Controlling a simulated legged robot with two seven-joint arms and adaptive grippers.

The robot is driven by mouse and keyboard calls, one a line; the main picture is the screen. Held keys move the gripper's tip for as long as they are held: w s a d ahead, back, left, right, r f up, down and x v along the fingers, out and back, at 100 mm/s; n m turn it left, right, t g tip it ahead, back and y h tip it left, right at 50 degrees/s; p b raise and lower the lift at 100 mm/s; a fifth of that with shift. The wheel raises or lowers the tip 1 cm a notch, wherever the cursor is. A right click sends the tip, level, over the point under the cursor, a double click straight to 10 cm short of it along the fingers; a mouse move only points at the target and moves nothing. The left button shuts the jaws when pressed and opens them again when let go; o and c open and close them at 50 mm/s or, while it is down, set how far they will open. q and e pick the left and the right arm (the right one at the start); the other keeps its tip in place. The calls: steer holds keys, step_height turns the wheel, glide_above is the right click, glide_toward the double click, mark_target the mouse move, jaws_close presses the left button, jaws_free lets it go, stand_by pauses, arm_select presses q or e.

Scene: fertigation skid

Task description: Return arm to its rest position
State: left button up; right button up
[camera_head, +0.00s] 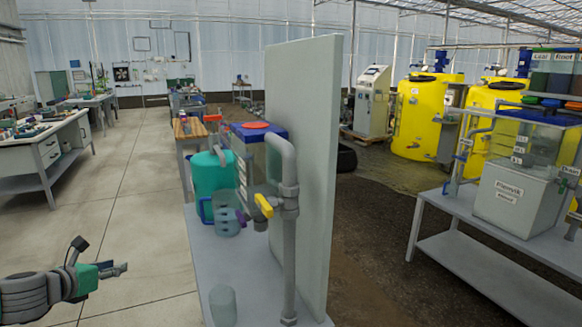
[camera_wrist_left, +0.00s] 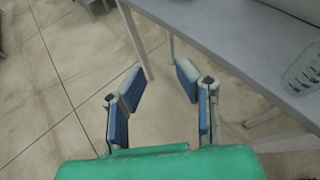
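My left arm comes in at the lower left of the head view, with its green-bodied left gripper (camera_head: 118,269) over the tiled floor. The gripper is left of the grey bench (camera_head: 248,285) and apart from it. In the left wrist view, the two blue-padded fingers of the left gripper (camera_wrist_left: 159,84) stand apart with nothing between them. The floor and a bench leg show beyond them. My right arm and gripper are not in view.
The floor (camera_head: 130,215) left of the bench is clear.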

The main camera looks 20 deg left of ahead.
arm_select(q)
steer(key=s+d+f+m+g+h, duration=0.25)
steer(key=d+f+m, duration=0.25)
steer(key=d+m, duration=0.5)
steer(key=s+d+f+m+g+h, duration=0.15)
steer(key=d+f+m+g, duration=0.25)
steer(key=d+f+m, duration=0.55)
steer(key=s+d+f+m+g+y, duration=0.1)
steer(key=s+d+f+m+g, duration=0.1)
steer(key=s+m, duration=0.4)
steer(key=s+d+f+m+g+y+b, duration=0.1)
steer(key=s+d+f+m+g, duration=0.1)
steer(key=s+d+m, duration=0.3)
steer(key=s+d+f+m+g+y, duration=0.1)
steer(key=s+d+f+m+g, duration=0.1)
steer(key=s+m, duration=0.5)
steer(key=s+d, duration=0.1)
steer(key=s, duration=0.4)
steer(key=shift+s+d, duration=0.25)
steer(key=shift+d, duration=0.15)
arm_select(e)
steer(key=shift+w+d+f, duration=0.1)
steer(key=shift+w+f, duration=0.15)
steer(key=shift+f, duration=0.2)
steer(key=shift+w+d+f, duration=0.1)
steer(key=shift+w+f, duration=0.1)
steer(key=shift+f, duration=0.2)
arm_select(q)
steer(key=shift+w+m, duration=0.15)
steer(key=shift+m, duration=0.1)
